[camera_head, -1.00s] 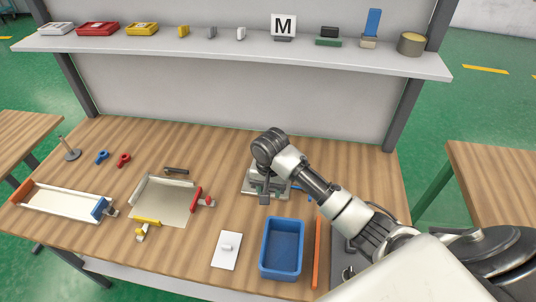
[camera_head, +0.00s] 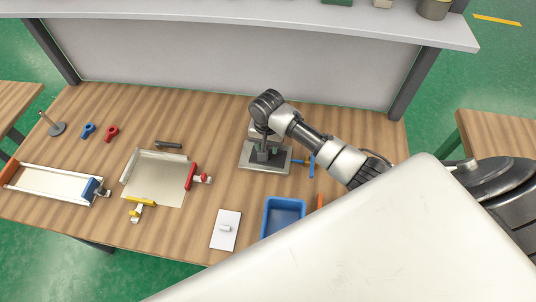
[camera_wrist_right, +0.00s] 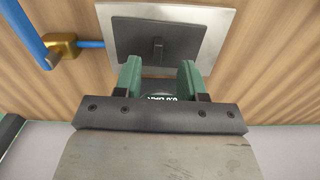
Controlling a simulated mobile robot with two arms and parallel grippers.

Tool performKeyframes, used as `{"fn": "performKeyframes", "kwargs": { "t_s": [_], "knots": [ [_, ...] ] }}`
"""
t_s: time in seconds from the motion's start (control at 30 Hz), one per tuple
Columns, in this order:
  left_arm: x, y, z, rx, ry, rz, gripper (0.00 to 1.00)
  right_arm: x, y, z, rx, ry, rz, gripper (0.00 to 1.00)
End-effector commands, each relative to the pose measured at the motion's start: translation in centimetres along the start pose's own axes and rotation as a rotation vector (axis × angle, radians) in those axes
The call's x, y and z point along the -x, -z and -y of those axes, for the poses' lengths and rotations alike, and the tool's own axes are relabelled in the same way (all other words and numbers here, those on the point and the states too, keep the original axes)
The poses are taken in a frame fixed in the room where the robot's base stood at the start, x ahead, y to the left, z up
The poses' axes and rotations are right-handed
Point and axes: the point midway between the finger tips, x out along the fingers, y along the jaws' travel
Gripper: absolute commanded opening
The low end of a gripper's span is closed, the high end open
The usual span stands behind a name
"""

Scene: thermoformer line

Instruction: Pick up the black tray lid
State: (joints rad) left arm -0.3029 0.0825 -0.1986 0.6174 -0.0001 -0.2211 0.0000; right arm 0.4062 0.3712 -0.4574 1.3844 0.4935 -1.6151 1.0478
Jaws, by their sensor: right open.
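The black tray lid (camera_wrist_right: 135,35) is a flat dark plate with a small upright handle (camera_wrist_right: 157,46). It lies on a silver metal plate (camera_wrist_right: 220,22) in the right wrist view. In the head view the lid (camera_head: 279,157) shows partly behind my right gripper (camera_head: 262,157). My right gripper (camera_wrist_right: 160,76) is open, with two green fingers apart and nothing held between them. In the wrist view the handle lies beyond the fingertips, roughly in line with the gap between them. The height between fingers and handle is hard to tell. My left gripper is not in view.
A blue rod with a brass-coloured block (camera_wrist_right: 62,45) is beside the metal plate. A blue bin (camera_head: 284,205) and a white card with a knob (camera_head: 225,230) are in front. A tray frame with red and yellow clamps (camera_head: 155,180) stands left. A shelf (camera_head: 250,20) runs behind.

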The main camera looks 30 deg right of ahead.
Motion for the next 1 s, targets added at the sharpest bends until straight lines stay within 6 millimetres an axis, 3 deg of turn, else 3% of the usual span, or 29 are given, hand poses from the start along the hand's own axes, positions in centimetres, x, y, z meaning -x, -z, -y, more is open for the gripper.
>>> {"fn": "performKeyframes", "kwargs": {
  "t_s": [0.2,0.5,0.8,1.0],
  "knots": [
    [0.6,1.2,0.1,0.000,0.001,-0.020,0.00,-3.1,0.2,-0.2,0.001,-0.002,0.002,0.40],
    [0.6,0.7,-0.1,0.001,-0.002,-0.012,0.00,-3.8,0.2,-0.2,0.001,-0.001,0.000,0.40],
    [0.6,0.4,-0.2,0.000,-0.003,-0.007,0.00,-3.8,0.2,-0.2,0.000,-0.001,0.000,0.00],
    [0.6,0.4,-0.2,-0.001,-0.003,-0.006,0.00,-3.7,0.2,-0.3,0.000,-0.001,0.000,0.00]
  ]
}}
